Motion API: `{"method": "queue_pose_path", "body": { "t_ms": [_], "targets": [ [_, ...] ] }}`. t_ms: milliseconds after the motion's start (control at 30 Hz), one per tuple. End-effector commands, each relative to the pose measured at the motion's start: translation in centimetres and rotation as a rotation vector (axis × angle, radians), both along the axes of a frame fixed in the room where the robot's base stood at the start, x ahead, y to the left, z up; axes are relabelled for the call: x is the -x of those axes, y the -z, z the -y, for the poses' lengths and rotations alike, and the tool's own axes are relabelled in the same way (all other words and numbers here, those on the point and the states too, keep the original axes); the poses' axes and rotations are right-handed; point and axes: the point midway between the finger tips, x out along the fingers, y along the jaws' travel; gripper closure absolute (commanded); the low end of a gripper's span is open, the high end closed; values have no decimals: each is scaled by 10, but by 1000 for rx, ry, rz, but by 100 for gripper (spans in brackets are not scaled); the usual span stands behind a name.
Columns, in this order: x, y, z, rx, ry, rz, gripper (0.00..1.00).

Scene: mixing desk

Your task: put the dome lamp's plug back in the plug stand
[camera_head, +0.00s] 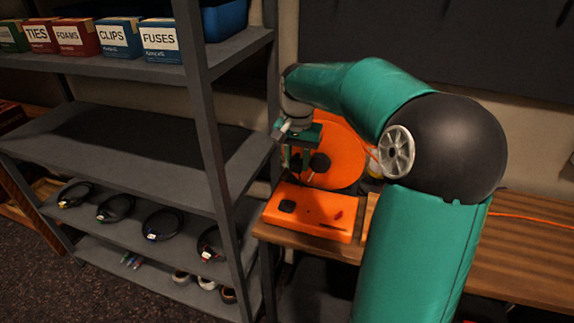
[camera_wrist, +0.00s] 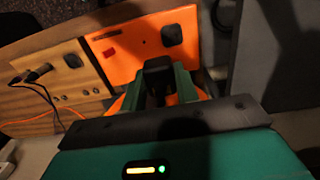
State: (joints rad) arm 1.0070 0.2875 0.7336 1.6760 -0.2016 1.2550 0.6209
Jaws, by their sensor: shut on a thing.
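My gripper (camera_head: 298,166) is above the desk at its left end, in front of a large orange rounded shape (camera_head: 340,150) that may be the dome lamp. In the wrist view my gripper (camera_wrist: 160,78) is shut on a black block-like plug (camera_wrist: 158,68). Beyond the plug lies an orange box (camera_wrist: 135,52) with a black square piece, a red part and a dark slot. The orange box (camera_head: 325,227) also shows in the head view, below my gripper. A wooden panel (camera_wrist: 62,88) beside it bears black plugs with cords. I cannot tell which piece is the plug stand.
A grey shelf rack (camera_head: 130,150) stands close at the left, with labelled boxes (camera_head: 120,37) above and black coils (camera_head: 115,208) below. Its post is near my gripper. The wooden desk (camera_head: 530,255) runs right, with an orange cord (camera_head: 530,217) on it.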

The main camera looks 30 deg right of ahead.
Motion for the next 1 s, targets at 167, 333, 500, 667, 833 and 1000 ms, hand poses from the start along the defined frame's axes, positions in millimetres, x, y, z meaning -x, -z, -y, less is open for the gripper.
{"method": "queue_pose_path", "body": {
  "t_ms": [167,333,500,667,833,1000],
  "targets": [
    [24,-3,23,2,4,1,100],
    [45,-6,43,2,5,1,100],
    [68,-8,64,2,4,1,100],
    [90,-10,82,1,5,1,100],
    [112,-13,102,2,5,1,100],
    [135,-15,122,1,4,1,100]
  ]
}}
